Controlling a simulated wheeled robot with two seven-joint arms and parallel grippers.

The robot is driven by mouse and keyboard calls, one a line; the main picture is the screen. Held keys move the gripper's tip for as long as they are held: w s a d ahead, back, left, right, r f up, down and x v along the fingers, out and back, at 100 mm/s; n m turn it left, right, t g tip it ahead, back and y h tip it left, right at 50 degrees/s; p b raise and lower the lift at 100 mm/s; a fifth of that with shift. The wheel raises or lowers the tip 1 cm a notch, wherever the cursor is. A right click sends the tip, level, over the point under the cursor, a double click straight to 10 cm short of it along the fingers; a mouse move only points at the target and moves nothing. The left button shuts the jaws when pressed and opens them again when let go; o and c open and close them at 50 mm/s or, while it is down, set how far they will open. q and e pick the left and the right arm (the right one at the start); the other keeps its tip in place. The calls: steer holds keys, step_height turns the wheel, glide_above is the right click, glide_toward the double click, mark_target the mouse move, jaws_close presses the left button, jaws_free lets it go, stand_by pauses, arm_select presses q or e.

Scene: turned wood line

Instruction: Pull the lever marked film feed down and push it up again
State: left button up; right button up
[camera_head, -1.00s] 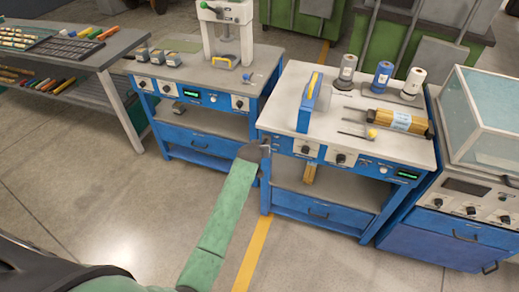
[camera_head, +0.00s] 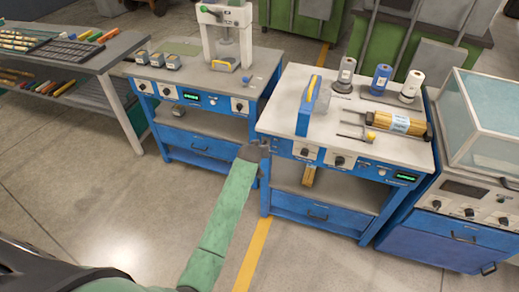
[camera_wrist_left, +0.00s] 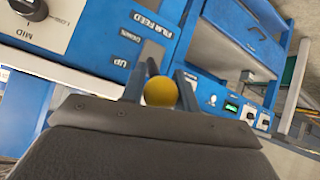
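The film feed lever shows in the left wrist view as a yellow ball knob (camera_wrist_left: 160,92), beside a blue panel label (camera_wrist_left: 140,40) reading FILM FEED, DOWN and UP. My left gripper (camera_wrist_left: 162,85) has one finger on each side of the knob, and both appear to touch it. In the head view my left gripper (camera_head: 264,147) is at the front left corner of the middle blue machine (camera_head: 340,145). There the lever is hidden or too small to make out. Whether the lever is up or down is unclear. My right gripper is in neither view.
A knob dial (camera_wrist_left: 30,8) sits on the panel near the lever. Another blue bench (camera_head: 205,95) is at left. The floor in front is open.

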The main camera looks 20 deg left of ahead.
arm_select(q)
steer(key=o, duration=0.4)
steer(key=shift+r, duration=0.15)
steer(key=shift+o, duration=0.2)
steer(key=shift+s, duration=0.25)
steer(key=shift+s+r+b, duration=0.2)
steer(key=shift+s+b, duration=0.15)
steer(key=shift+b, duration=0.05)
steer(key=b+v, duration=0.2)
steer(key=v, duration=0.4)
steer(key=shift+r, duration=0.3)
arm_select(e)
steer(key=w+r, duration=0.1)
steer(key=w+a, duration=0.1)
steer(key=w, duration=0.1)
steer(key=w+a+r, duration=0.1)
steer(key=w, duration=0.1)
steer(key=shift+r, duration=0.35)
arm_select(q)
steer(key=shift+s, duration=0.15)
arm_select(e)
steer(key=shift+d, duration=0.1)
